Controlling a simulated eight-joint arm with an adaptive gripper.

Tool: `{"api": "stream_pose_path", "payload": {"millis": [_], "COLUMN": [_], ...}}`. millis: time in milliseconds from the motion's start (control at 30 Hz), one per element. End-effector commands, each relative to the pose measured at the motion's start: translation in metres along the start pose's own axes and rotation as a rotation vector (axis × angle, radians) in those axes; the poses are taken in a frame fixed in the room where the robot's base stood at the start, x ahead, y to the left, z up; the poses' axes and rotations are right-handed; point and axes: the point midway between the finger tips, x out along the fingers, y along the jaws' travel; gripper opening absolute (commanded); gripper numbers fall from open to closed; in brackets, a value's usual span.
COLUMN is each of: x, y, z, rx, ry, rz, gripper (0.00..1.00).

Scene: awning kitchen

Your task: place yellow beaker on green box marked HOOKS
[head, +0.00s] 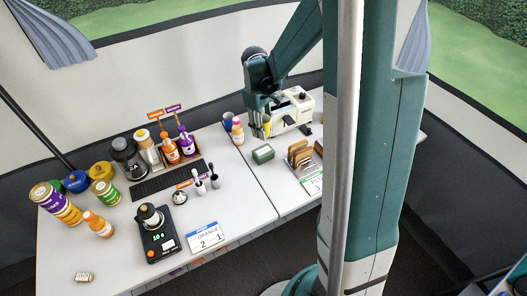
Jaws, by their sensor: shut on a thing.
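My gripper (263,130) points down over the back of the right-hand table, in front of the white machine. It is shut on the yellow beaker (267,127), of which only a narrow yellow strip shows between the fingers. The green box (263,155) lies flat on the table just below and in front of my gripper, with a paler top. Its lettering is too small to read. The beaker is apart from the box, behind it in the picture.
A white machine (293,112) stands behind my gripper. An orange bottle (237,131) and a blue can (228,120) are left of it. A wooden rack (301,155) with a price card (313,184) stands right of the green box. The table left of the box is clear.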

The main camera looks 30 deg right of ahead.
Motion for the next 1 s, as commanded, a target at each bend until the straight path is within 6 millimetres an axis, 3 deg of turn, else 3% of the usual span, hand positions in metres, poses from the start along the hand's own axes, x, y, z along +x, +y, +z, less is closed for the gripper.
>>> {"api": "stream_pose_path", "payload": {"millis": [267,700,1000], "x": [0.009,0.058,0.062], "y": [0.0,0.0,0.0], "z": [-0.001,-0.007,-0.007], "rx": [0.0,0.0,0.0], "ry": [0.0,0.0,0.0], "rz": [0.0,0.0,0.0], "gripper": [0.19,0.19,0.19]}}
